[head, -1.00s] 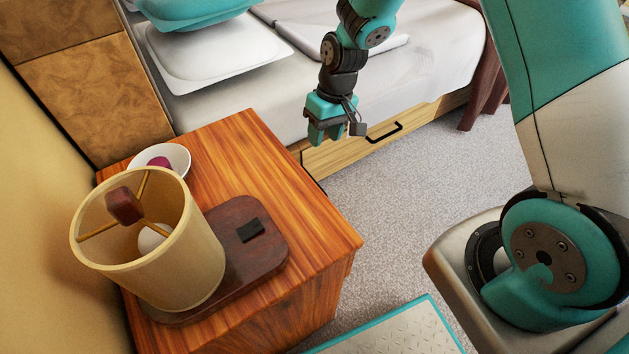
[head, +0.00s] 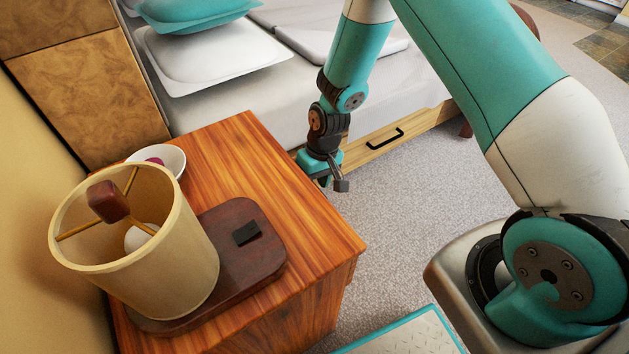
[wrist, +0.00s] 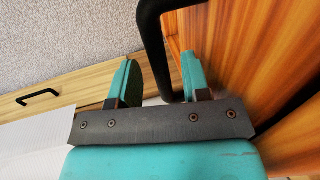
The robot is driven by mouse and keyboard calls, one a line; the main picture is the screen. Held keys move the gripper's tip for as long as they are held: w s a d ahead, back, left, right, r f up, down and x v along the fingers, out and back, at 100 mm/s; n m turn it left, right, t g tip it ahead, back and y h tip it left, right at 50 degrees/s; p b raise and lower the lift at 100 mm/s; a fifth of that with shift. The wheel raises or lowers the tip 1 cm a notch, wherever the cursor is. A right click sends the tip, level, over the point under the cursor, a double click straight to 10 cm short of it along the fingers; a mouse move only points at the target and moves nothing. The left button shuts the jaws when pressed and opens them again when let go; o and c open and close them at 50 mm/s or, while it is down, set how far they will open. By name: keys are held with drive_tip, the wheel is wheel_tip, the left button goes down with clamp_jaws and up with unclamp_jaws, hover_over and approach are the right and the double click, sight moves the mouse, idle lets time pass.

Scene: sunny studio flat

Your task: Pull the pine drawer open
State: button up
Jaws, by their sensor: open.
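The bedside cabinet (head: 290,185) has orange-grained wood, and its handle side is hidden in the head view. In the wrist view its drawer front (wrist: 235,40) fills the right side and bears a black bar handle (wrist: 153,40). My gripper (head: 332,186) is low beside the cabinet's far edge. In the wrist view my gripper (wrist: 160,80) is open, and the handle's bar runs down into the space between the two fingers. I cannot tell whether they touch it. A paler wood drawer (head: 415,130) with a black handle is under the bed, apart from my gripper; it looks shut.
A lamp (head: 190,245) on a dark base and a white bowl (head: 174,157) stand on the cabinet. The bed (head: 240,100) is close behind my gripper. Grey carpet (head: 400,205) lies clear in front of the cabinet and bed.

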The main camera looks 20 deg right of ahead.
clamp_jaws()
drive_tip(key=shift+d, duration=0.1)
drive_tip(key=w+d, duration=0.2)
drive_tip(key=d, duration=1.1)
drive_tip(key=w+d+p, duration=0.1)
drive_tip(key=w+d, duration=0.2)
drive_tip(key=d, duration=1.1)
drive_tip(key=shift+w+p, duration=0.15)
drive_tip(key=shift+p, duration=0.15)
unclamp_jaws()
drive_tip(key=d+r+p, duration=0.3)
drive_tip(key=r, duration=1.4)
drive_tip(key=shift+w, duration=0.35)
drive_tip(key=shift+d, duration=0.1)
